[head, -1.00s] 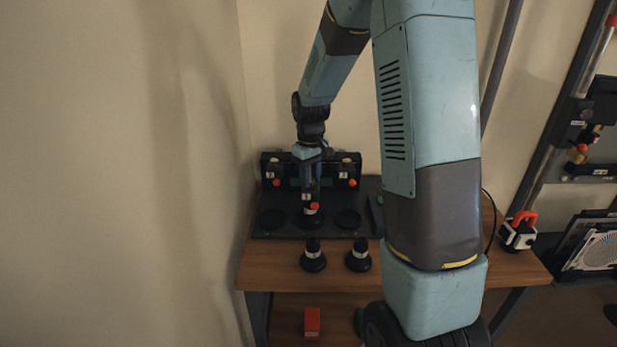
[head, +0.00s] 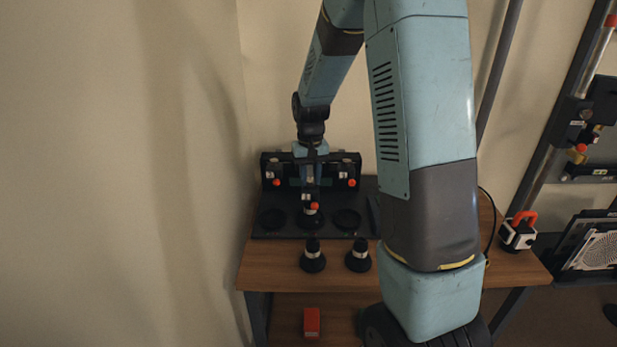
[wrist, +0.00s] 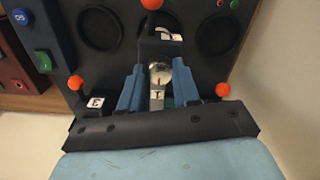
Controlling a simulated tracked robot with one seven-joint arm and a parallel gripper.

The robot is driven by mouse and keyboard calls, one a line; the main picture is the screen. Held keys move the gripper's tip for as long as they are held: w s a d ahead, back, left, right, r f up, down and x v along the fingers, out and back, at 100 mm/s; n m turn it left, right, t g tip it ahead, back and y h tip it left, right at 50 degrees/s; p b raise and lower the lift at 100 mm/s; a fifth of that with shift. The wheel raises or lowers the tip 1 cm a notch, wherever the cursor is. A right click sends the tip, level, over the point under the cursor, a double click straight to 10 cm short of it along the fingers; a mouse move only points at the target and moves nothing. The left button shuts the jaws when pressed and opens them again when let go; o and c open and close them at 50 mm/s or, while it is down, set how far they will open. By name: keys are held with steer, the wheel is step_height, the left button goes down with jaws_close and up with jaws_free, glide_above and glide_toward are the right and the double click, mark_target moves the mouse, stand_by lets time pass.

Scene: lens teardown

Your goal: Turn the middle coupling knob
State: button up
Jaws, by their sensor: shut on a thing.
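The middle coupling knob (wrist: 160,73) is a round silvery knob with a small red mark, seen in the wrist view. My gripper (wrist: 158,80) has its two blue fingers on either side of the knob, shut on it. In the head view my gripper (head: 309,178) reaches down to the middle of the black fixture (head: 270,192), in front of its back panel. My gripper hides the knob there. An orange ball (head: 315,206) shows just below my gripper, at the middle station.
Side stations with orange balls flank it, left (head: 277,182) and right (head: 351,183). Round black recesses lie in the base. Two black-and-white cylindrical pieces (head: 313,256) (head: 358,256) stand on the wooden table (head: 290,277). A wall is close on the left.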

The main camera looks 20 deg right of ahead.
mark_target(310, 179)
steer(key=shift+a, duration=0.1)
steer(key=o, duration=1.1)
steer(key=shift+c, duration=0.2)
steer(key=shift+r, duration=0.1)
step_height(310, 179, up, 14)
steer(key=shift+f, duration=0.25)
steer(key=s+r+t, duration=0.2)
steer(key=s+r, duration=0.2)
steer(key=s, duration=1)
steer(key=s+r+t, duration=0.3)
steer(key=s+r, duration=0.1)
steer(key=s, duration=1)
steer(key=shift+s+a+n+t, duration=0.15)
steer(key=shift+s+n+t, duration=0.15)
steer(key=shift+s+n, duration=0.1)
